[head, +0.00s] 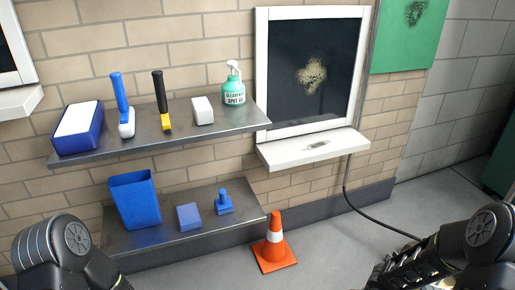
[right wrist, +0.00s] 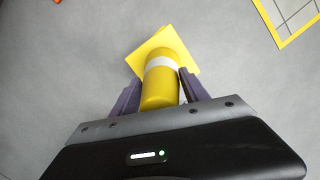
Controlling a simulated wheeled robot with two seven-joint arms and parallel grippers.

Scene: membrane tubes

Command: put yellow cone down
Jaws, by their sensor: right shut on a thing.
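A yellow cone (right wrist: 160,85) with a white band and a square base shows in the right wrist view. My right gripper (right wrist: 157,88) is shut on it, one finger on each side of its upper part. The base points away from the wrist, over the grey floor. I cannot tell whether the base touches the floor. The yellow cone is not visible in the head view. In the head view only arm links show at the lower left and lower right; neither gripper's fingers are in that view.
An orange cone (head: 274,246) stands on the floor by the lower shelf (head: 170,234). The upper shelf (head: 185,137) holds brushes, a white block and a green spray bottle (head: 233,88). A dark cable (head: 366,216) runs along the floor. A yellow outline (right wrist: 289,36) lies on the floor at upper right.

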